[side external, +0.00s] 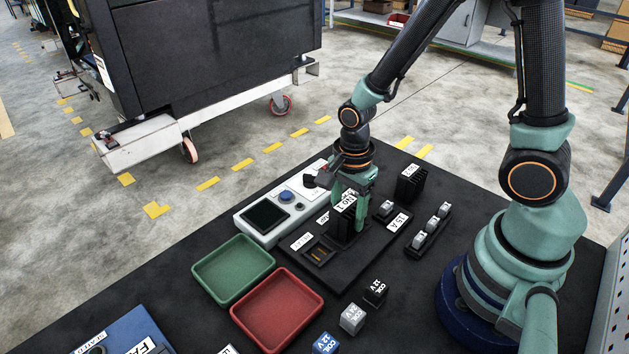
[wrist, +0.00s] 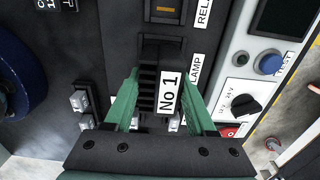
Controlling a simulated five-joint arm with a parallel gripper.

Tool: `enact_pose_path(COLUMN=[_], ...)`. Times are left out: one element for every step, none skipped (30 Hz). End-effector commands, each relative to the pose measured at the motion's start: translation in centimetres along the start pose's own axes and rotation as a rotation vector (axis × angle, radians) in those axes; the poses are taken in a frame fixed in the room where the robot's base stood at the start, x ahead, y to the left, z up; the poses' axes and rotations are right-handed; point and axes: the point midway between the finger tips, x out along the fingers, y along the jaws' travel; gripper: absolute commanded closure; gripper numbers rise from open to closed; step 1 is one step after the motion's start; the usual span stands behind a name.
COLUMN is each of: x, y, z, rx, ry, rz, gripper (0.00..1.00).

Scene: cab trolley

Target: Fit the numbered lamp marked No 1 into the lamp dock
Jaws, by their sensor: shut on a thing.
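The lamp marked No 1 is a black finned block with a white label (side external: 346,206); it also shows in the wrist view (wrist: 170,95). My gripper (side external: 351,190) is shut on it, one green finger on each side, and holds it upright over the black board. In the wrist view my gripper (wrist: 160,104) has the lamp between its fingers. The lamp dock (wrist: 163,48) shows partly past the lamp, beside a LAMP label (wrist: 195,68). The lamp hides most of the dock. I cannot tell whether the lamp touches it.
The relay dock (side external: 318,254) lies in front of the lamp. A grey test panel (side external: 268,215) with a blue button and knob stands left. Another finned block (side external: 410,184) stands behind right. Green (side external: 233,270) and red (side external: 277,310) trays and several coil blocks (side external: 352,319) are in front.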

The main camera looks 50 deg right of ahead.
Motion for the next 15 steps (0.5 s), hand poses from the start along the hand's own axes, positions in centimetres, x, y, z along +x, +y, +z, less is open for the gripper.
enact_pose_path(x=[-0.03, -0.03, -0.03, -0.03, -0.03, -0.03, -0.03, -0.03, -0.02, -0.02, -0.02, 0.0, 0.0, -0.03, -0.11], y=[-0.04, -0.04, -0.04, -0.04, -0.04, -0.04, -0.04, -0.03, -0.03, -0.03, -0.02, 0.02, 0.02, 0.01, 0.0], z=[0.01, 0.0, 0.01, 0.01, 0.0, 0.0, 0.0, 0.0, 0.0, 0.0, 0.0, 0.0, 0.0, 0.0, 0.0], rx=[0.0, 0.0, 0.0, 0.0, 0.0, 0.0, 0.0, 0.0, 0.0, 0.0, 0.0, 0.0, 0.0, 0.0, 0.0], ry=[0.0, 0.0, 0.0, 0.0, 0.0, 0.0, 0.0, 0.0, 0.0, 0.0, 0.0, 0.0, 0.0, 0.0, 0.0], rz=[-0.001, -0.001, -0.001, -0.001, -0.001, -0.001, -0.001, -0.001, -0.001, -0.001, -0.001, 0.0, 0.0, 0.0, -0.001], gripper=[1.0, 1.0, 0.29, 0.17, 0.09, 0.09, 0.09, 0.09, 0.09, 0.09, 0.09, 0.09, 0.09, 0.09, 0.09])
